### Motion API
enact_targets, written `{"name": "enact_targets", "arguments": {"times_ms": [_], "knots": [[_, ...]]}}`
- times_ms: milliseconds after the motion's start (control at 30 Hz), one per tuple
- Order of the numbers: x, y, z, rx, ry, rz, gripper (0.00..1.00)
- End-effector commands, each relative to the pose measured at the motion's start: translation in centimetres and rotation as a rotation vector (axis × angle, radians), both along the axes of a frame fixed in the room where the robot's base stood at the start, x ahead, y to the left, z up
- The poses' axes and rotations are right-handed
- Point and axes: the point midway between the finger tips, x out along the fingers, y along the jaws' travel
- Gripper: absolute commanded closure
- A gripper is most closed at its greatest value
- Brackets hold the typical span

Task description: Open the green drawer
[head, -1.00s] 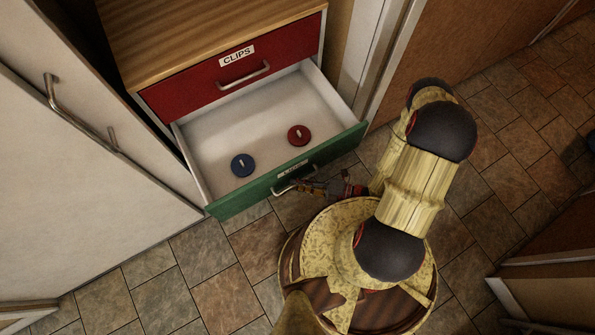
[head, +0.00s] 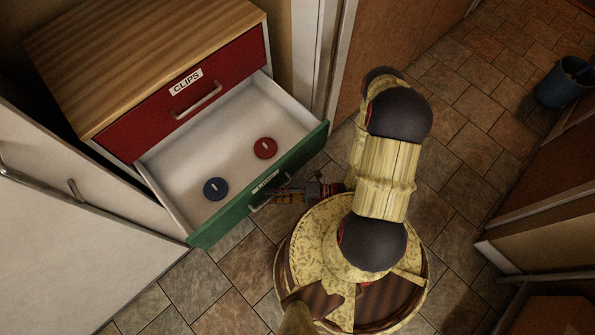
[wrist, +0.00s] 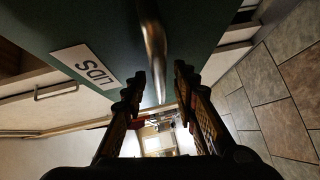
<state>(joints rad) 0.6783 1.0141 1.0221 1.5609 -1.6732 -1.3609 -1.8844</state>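The green drawer (head: 290,169) is pulled well out from under the red CLIPS drawer (head: 175,105). A blue disc (head: 216,189) and a red disc (head: 265,148) lie inside it on the white bottom. Its metal handle (head: 258,206) is on the green front, and it also shows in the wrist view (wrist: 154,45) near the LIDS label (wrist: 85,66). My gripper (wrist: 159,78) is open, its fingers apart, with the handle bar between and just beyond the fingertips. I cannot tell whether they touch it. In the head view my gripper (head: 278,197) is beside the handle.
A white cabinet (head: 75,240) with metal handles stands at the left. A blue bucket (head: 562,88) stands on the tiled floor at the far right. Brown doors or panels border the right side.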

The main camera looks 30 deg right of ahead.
Motion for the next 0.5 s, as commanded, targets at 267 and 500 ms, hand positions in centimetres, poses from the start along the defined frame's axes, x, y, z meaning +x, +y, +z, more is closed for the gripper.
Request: {"name": "enact_targets", "arguments": {"times_ms": [267, 500], "knots": [[-1.2, -2.7, 0.4, -0.002, -0.001, -0.008, 0.71], [-2.8, -5.5, 0.8, -0.002, -0.001, -0.008, 0.71]]}}
